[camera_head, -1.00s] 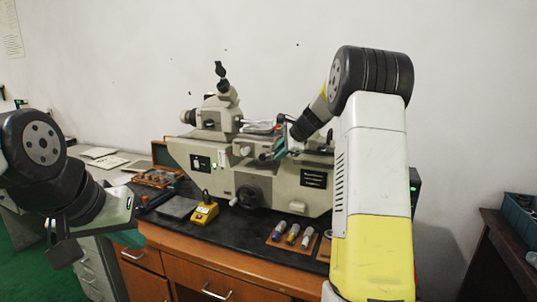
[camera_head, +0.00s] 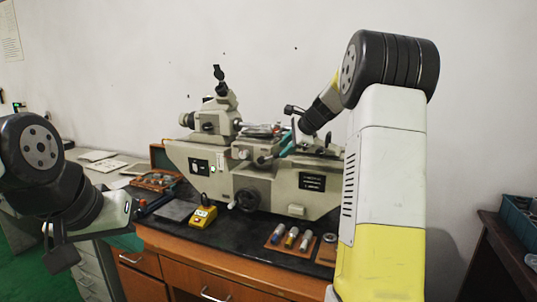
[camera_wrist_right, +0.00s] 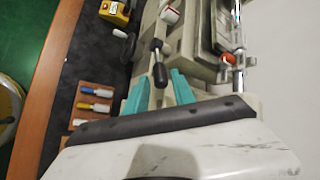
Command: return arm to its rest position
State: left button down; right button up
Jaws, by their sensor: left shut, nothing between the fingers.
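My right arm reaches over the bench from the right. Its gripper (camera_head: 286,145) has teal fingers and is in front of the upper part of the grey-beige machine (camera_head: 215,170). In the right wrist view the two fingers (camera_wrist_right: 160,92) stand apart with a gap between them. No held object shows there, and a black-knobbed lever of the machine lies beyond the gap. My left arm is bent at the left edge. Its gripper (camera_head: 126,242) is low in front of the bench's left end, small and partly hidden; it is shut and empty.
The machine stands on the dark-topped wooden bench (camera_head: 180,240). A yellow control box (camera_head: 203,217) and a tray of coloured-handled tools (camera_head: 290,239) sit in front of it. A wooden box of parts (camera_head: 158,181) lies left. A dark table (camera_head: 500,262) stands right.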

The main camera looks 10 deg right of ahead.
jog(key=shift+v, duration=0.95)
jog(key=s+a+r+n, duration=0.3)
jog(key=s+a+n, duration=0.25)
jog(key=s, duration=0.55)
jog(key=s+a+f+n, duration=0.2)
jog(key=s+n, duration=0.2)
jog(key=s, duration=0.5)
jog(key=s+a+f+n+g+h, duration=0.1)
jog(key=s+a+f+n, duration=0.1)
jog(key=s+n, duration=0.3)
jog(key=s+a+f+n+g+h, duration=0.1)
jog(key=s+f+n, duration=0.2)
jog(key=s, duration=1.1)
jog(key=shift+a+n, duration=0.4)
jog(key=shift+n, duration=0.35)
jog(key=shift+d+r, duration=0.1)
jog(key=shift+d, duration=0.05)
